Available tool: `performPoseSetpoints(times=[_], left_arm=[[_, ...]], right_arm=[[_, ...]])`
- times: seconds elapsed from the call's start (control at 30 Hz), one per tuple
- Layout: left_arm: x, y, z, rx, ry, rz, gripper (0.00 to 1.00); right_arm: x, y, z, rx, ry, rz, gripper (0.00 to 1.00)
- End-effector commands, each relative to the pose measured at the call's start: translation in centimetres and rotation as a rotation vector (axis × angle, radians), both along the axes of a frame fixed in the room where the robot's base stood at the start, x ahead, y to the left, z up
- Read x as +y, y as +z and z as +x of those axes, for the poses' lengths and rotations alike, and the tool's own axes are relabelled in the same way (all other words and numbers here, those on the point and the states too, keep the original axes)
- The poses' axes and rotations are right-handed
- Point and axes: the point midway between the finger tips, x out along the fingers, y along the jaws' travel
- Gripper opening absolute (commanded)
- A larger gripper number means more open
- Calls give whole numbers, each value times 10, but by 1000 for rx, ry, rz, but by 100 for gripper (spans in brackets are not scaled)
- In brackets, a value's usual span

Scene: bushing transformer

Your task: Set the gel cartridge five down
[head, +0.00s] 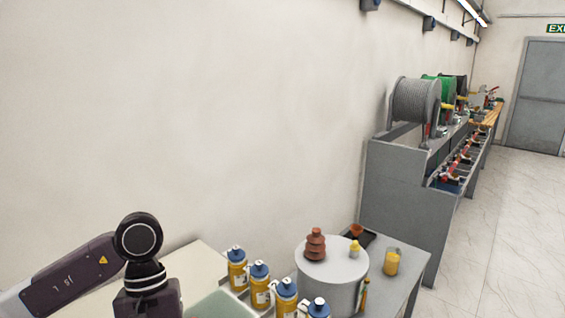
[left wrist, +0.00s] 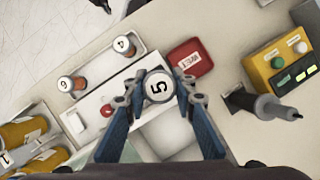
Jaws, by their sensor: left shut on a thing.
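In the left wrist view, my left gripper (left wrist: 159,89) is shut on gel cartridge five (left wrist: 158,85), a round piece with a pale end marked 5. Its blue fingers hold it from both sides, above or at a white fixture (left wrist: 95,103); I cannot tell whether it touches the surface below. Cartridge four (left wrist: 124,45) and cartridge six (left wrist: 68,83) stand to the left, apart from the gripper. In the head view my left arm comes in at the lower left, with its gripper below the frame. My right gripper is in neither view.
A red tray with lettering (left wrist: 191,57) lies beside the cartridge. A yellow button box (left wrist: 285,65) and a black-handled tool (left wrist: 265,104) are to the right. In the head view, yellow bottles (head: 260,286) stand near a grey drum (head: 332,272).

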Motion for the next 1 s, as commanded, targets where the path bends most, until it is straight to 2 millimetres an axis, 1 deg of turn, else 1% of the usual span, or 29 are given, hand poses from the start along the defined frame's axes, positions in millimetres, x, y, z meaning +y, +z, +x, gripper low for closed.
performPoseSetpoints(times=[0.03,0.1,0.2,0.3,1.0], left_arm=[[-1,-2,-4,-2,-74,1,0],[-1,-6,-10,-2,-167,0,0],[-1,-9,-15,-2,-262,0,0],[-1,-11,-17,-4,-313,0,0],[0,-12,-18,-2,-327,-1,0]], right_arm=[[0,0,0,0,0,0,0],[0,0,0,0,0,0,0],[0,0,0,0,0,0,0],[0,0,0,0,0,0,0],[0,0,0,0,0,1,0]])
